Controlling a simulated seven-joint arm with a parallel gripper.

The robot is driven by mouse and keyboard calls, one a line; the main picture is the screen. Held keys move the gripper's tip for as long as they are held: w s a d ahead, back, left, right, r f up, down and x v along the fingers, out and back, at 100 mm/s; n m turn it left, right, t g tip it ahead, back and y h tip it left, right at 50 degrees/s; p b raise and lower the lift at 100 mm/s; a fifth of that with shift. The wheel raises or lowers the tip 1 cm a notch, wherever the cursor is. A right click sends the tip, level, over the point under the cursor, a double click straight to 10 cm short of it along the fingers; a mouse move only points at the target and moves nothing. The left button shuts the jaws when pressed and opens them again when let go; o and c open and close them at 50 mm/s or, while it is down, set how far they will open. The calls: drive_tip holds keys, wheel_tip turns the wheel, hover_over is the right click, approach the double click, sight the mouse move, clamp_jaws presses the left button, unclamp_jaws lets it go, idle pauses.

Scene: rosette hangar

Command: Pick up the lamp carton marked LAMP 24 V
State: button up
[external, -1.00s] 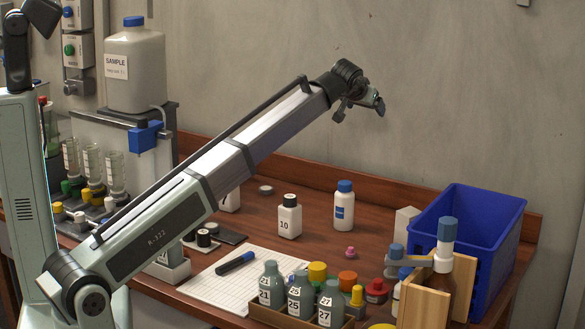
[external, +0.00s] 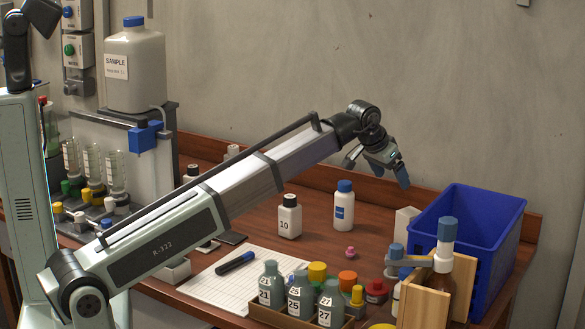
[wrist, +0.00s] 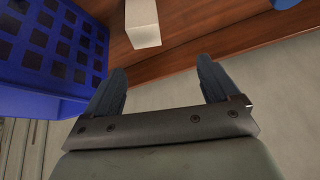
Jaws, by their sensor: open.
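A plain white carton (external: 405,222) stands on the table against the left side of the blue crate, partly hidden by things in front of it. It also shows in the wrist view (wrist: 142,22), at the top, beyond the fingertips. No LAMP 24 V marking can be read on it in either view. My gripper (external: 376,174) is open and empty, above the back of the table, up and to the left of the carton. In the wrist view my gripper's blue-grey fingers (wrist: 162,68) are spread apart, with nothing between them.
The blue crate (external: 455,235) stands right of the carton. A white blue-capped bottle (external: 344,208) and a bottle marked 10 (external: 289,218) stand to the left. A raised board edges the table's back.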

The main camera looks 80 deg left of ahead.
sight(408, 212)
drive_tip(key=shift+h, duration=0.3)
drive_tip(key=x, duration=0.4)
drive_tip(key=d+x, duration=0.1)
drive_tip(key=x, duration=0.4)
drive_tip(key=d+x, duration=0.1)
drive_tip(key=x, duration=0.4)
drive_tip(key=shift+d+f, duration=0.15)
drive_tip(key=shift+f, duration=0.2)
drive_tip(key=shift+c, duration=0.3)
drive_tip(key=c, duration=1)
